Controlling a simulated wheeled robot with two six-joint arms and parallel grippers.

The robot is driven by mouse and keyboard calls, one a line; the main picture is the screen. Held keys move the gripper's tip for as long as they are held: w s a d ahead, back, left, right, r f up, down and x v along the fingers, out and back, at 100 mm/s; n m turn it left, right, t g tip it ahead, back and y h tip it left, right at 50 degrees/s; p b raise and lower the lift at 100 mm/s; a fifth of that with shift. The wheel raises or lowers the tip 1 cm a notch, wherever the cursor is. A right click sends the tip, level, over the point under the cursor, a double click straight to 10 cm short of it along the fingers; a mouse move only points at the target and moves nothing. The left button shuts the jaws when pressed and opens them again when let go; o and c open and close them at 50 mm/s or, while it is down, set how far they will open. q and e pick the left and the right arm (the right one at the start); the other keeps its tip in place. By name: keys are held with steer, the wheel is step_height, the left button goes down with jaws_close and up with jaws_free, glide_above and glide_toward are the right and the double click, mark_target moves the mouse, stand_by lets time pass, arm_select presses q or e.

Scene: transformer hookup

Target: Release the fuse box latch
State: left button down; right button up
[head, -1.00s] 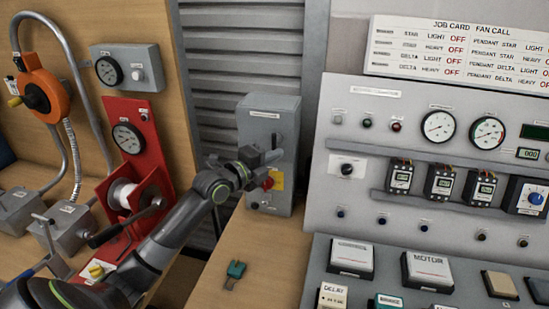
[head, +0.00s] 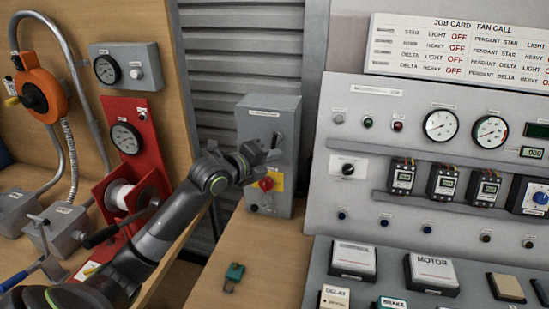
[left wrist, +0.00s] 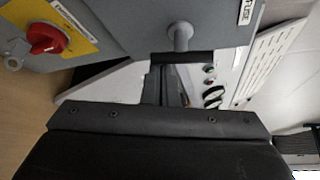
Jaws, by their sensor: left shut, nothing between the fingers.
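The grey fuse box (head: 262,118) stands upright at the back of the wooden bench, against the slatted grey panel. A dark latch lever (head: 276,139) is on the upper part of its front. My left gripper (head: 268,153) is shut and empty, just in front of the box and slightly below the lever, above the red knob. In the left wrist view, a grey round-ended peg (left wrist: 180,38) sticks out of the box face beside a FUSE label (left wrist: 246,10). The fingers (left wrist: 178,78) are just beside it; whether they touch it is unclear. My right gripper is out of view.
A red rotary knob (head: 266,183) on a yellow plate is low on the box. A control panel (head: 345,215) with gauges stands close on the right. A red stand with a spool (head: 122,193) is on the left. A teal padlock-like piece (head: 234,272) lies on the bench.

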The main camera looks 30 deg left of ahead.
arm_select(q)
steer(key=shift+a+r+m+g+y, duration=0.1)
steer(key=shift+a+m+g+y, duration=0.1)
steer(key=shift+m+g+y, duration=0.4)
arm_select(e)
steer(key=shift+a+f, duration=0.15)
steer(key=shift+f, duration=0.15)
arm_select(q)
steer(key=shift+a+m, duration=0.15)
steer(key=shift+m, duration=0.65)
steer(key=shift+s+a+r+m+g+y+p, duration=0.15)
steer(key=shift+m+g+y+p, duration=0.1)
steer(key=shift+m+g+y, duration=0.25)
steer(key=shift+a+r+m+g+y+p, duration=0.1)
steer(key=shift+a+m+g+y+p, duration=0.15)
steer(key=shift+m+y, duration=0.4)
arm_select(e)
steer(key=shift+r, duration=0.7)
arm_select(q)
steer(key=shift+p, duration=0.3)
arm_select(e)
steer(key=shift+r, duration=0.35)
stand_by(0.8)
